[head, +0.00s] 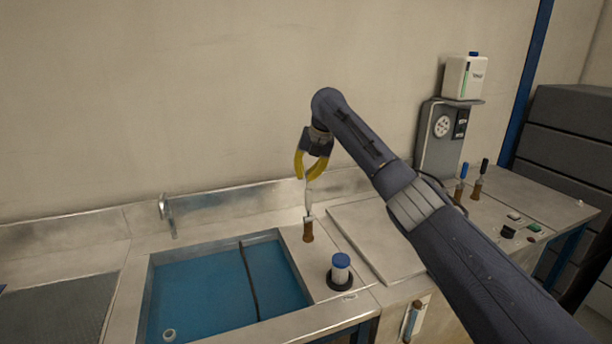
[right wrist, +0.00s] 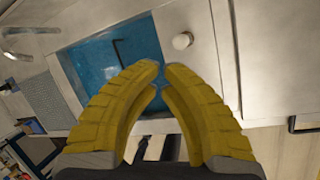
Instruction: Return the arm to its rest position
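My right gripper (head: 307,178) is raised above the workbench in the head view, at the end of my arm coming in from the right. Its two yellow fingers curve inward. My left gripper and left arm are not in view.
A blue-capped jar (head: 340,270) is beside the blue-bottomed sink basin (head: 200,295). A grey meter stand (head: 440,140) bearing a white bottle (head: 464,78) is at the right.

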